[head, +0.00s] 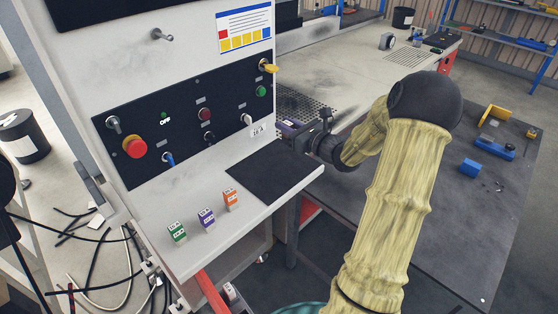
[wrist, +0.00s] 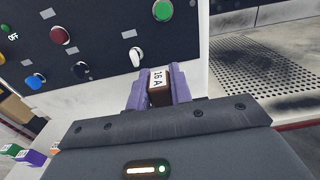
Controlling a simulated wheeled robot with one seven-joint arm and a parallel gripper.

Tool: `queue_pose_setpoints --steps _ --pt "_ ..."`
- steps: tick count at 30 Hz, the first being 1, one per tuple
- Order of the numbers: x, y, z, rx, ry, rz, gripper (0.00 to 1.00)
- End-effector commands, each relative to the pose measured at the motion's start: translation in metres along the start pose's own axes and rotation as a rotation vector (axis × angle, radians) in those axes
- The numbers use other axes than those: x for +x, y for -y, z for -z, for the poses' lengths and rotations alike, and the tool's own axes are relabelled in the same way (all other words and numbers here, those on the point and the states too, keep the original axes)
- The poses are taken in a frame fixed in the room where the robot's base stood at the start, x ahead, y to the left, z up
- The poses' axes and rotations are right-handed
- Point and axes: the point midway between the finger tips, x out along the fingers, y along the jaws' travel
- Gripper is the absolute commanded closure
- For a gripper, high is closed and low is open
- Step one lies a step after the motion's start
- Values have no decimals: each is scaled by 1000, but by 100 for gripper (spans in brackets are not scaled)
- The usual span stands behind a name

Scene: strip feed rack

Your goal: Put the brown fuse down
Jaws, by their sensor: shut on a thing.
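My gripper (wrist: 158,86) is shut on the brown fuse (wrist: 158,97), which sits between its purple fingers with a white "16 A" label facing the wrist camera. In the head view my gripper (head: 286,127) is beside the right edge of the white panel, above the back of the dark mat (head: 268,175) on the white ledge. The brown fuse cannot be made out clearly in the head view. In these views I cannot tell its exact height or whether it touches anything.
A green fuse (head: 177,233), a purple fuse (head: 206,219) and an orange fuse (head: 230,199) stand in a row on the ledge, left of the mat. The control panel (head: 190,122) with knobs rises behind. The mat looks clear. A perforated plate (wrist: 262,70) lies to the right.

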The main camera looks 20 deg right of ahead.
Motion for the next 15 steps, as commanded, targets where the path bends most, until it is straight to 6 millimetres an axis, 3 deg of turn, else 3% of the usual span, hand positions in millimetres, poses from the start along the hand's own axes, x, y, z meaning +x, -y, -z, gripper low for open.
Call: queue_pose_setpoints --steps 7,15 --pt "1 -1 7 3 0 -1 100" --pt "1 0 53 5 0 2 100"
